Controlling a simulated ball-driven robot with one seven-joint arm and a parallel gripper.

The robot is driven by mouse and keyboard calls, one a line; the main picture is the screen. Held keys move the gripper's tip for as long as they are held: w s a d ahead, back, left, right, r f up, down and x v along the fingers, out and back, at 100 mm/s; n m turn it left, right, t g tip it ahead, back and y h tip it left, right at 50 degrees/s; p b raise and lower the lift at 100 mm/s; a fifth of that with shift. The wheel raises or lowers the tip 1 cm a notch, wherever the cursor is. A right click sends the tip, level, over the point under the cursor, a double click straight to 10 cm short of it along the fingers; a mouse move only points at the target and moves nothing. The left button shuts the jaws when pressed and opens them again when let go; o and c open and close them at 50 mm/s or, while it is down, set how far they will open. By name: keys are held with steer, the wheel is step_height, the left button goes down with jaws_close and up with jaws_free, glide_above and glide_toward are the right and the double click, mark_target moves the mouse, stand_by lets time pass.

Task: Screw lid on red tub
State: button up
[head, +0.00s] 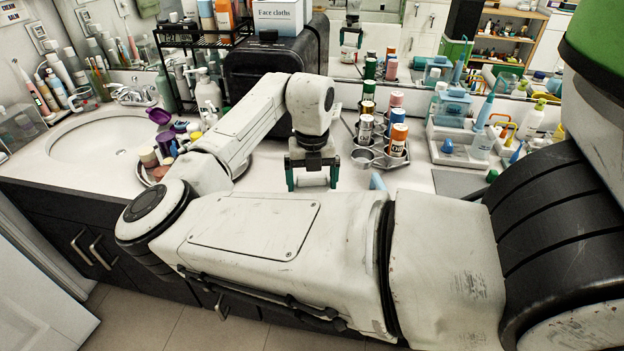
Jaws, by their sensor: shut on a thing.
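My gripper (312,181) points down over the counter in the middle of the head view, with a green-edged finger on each side. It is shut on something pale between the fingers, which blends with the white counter. I cannot make out its shape, or whether it is a lid. I cannot pick out a red tub for sure. My own arm covers much of the counter's front, and a tub could be hidden behind it.
Left of my gripper, a round tray (147,175) holds several small jars and a purple item (160,116). To the right stands a metal rack of cans (365,158). A black box (270,70) is behind. The sink (100,140) is at left.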

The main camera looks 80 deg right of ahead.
mark_target(312, 178)
steer(key=m+b, duration=0.1)
steer(key=m, duration=0.3)
steer(key=o, duration=0.8)
step_height(312, 178, up, 11)
steer(key=shift+f, duration=0.1)
